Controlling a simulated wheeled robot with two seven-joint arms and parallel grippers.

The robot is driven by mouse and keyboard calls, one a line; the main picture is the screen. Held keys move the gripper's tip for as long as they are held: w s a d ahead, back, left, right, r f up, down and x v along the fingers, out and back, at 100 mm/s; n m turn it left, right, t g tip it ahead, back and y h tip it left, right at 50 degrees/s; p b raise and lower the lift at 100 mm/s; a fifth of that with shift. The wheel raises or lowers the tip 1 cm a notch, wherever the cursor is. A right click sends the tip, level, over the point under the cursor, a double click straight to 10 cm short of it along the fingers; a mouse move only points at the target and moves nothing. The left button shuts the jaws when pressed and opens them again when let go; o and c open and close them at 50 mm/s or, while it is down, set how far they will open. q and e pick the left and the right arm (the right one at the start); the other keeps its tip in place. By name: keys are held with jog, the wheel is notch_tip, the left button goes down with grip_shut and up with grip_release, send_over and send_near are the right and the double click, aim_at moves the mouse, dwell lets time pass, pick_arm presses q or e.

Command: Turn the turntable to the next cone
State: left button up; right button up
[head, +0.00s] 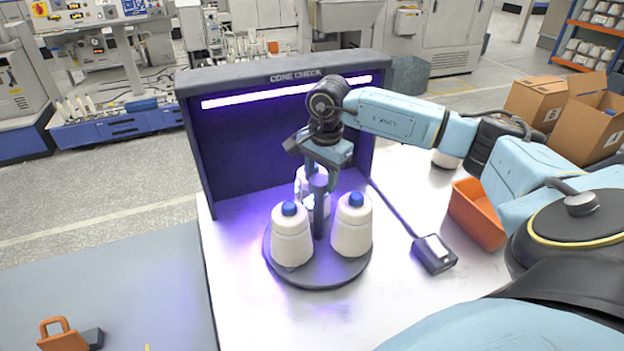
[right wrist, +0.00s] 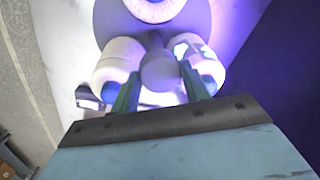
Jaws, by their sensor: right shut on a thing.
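The dark round turntable (head: 318,274) stands on the white table in front of the booth. It carries white cones with blue tips: one at front left (head: 291,238), one at front right (head: 351,228) and one partly hidden behind (head: 301,182). A grey post rises at its centre, and its knob (right wrist: 160,70) shows in the right wrist view. My right gripper (head: 318,180) points down from above and is shut on this knob, with one finger on each side. The cones stand close around the fingers. My left gripper is out of view.
The dark "CONE CHECK" booth (head: 196,140) with a lit purple tube walls off the back. A small dark box (head: 434,254) with a cable lies right of the turntable. An orange bin (head: 474,215) stands further right. The table's front is clear.

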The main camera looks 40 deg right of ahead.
jog(key=shift+n+b, duration=0.4)
jog(key=shift+n, duration=0.9)
jog(key=shift+r, duration=0.1)
jog(key=o, duration=1.4)
jog(key=shift+c, duration=0.2)
notch_tip(320, 180, up, 13)
jog(key=s, duration=0.1)
jog(key=shift+d+r+b, duration=0.15)
jog(key=shift+d+b, duration=0.1)
jog(key=shift+b, duration=0.1)
